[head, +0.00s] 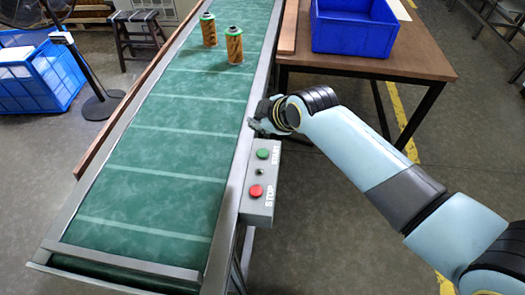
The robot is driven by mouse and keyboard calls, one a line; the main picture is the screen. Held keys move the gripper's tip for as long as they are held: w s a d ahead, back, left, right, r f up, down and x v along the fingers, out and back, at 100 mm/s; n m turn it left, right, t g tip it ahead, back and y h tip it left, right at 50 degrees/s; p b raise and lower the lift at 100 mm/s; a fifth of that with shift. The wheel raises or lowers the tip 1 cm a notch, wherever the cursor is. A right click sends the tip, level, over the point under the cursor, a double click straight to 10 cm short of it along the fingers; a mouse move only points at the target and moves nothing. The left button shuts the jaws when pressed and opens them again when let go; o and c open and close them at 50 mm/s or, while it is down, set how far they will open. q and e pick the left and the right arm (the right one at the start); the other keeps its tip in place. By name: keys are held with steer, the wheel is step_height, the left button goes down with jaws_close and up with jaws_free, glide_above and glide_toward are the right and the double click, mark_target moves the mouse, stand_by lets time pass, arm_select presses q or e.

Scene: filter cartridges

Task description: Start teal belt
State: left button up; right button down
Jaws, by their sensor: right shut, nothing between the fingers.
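The teal belt (150,150) runs away from me between metal side rails. A grey control box (259,208) is fixed to its right side. The box has a green START button (263,153) and a red STOP button (256,191), with a small dark knob between them. My right gripper (254,122) is shut and empty, just beyond the green button at the belt's right rail; I cannot tell whether it touches the rail. Two orange filter cartridges (233,46) (208,30) stand upright on the far part of the belt. My left gripper is not in view.
A brown table (424,60) with a blue crate (352,38) stands at the back right. A blue basket (40,78), a post on a black base (104,106) and a stool (138,30) stand left of the belt. The near belt is clear.

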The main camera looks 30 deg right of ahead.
steer(key=shift+f, duration=0.1)
steer(key=b, duration=0.7)
glide_above(260, 154)
step_height(260, 154, down, 7)
steer(key=shift+f, duration=0.2)
steer(key=shift+f+b, duration=0.55)
steer(key=shift+f, duration=0.05)
steer(key=shift+f, duration=0.15)
stand_by(0.4)
steer(key=shift+f, duration=0.25)
